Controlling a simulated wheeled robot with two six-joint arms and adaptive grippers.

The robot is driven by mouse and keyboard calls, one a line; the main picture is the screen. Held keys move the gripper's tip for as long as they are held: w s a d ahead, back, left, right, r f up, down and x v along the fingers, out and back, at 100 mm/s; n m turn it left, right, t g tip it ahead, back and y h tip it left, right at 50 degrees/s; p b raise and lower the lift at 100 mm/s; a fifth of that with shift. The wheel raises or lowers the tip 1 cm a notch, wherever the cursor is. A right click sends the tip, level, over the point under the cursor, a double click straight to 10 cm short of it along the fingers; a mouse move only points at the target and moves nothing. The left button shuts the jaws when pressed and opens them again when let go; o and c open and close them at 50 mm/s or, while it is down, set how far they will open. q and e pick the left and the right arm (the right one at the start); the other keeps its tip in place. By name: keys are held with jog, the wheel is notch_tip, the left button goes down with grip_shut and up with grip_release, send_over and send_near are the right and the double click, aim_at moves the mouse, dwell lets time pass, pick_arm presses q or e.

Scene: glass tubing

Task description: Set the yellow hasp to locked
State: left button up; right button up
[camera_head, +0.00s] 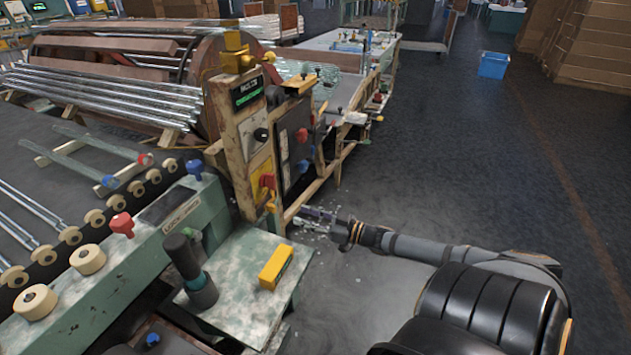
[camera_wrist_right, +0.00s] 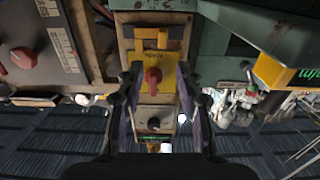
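The yellow hasp (camera_head: 271,206) is a small yellow part low on the wooden control post, below a yellow plate with a red rotary switch (camera_head: 266,181). In the right wrist view, which is upside down, the hasp (camera_wrist_right: 151,38) shows as a yellow bracket above the red switch (camera_wrist_right: 153,77); whether it is locked cannot be told. My right gripper (camera_head: 308,216) is in front of the post, to the right of the hasp. In the wrist view its fingers (camera_wrist_right: 158,88) are apart, framing the switch plate, with nothing seen between them. My left gripper is not in view.
A dark panel with a red knob (camera_head: 302,135) is on the post's right side. A green bench (camera_head: 240,305) with a yellow box (camera_head: 276,267) and a dark upright cylinder (camera_head: 190,270) stands in front. Open floor lies to the right, with a blue bin (camera_head: 493,65) farther back.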

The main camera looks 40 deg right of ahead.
jog(key=shift+v, duration=1.5)
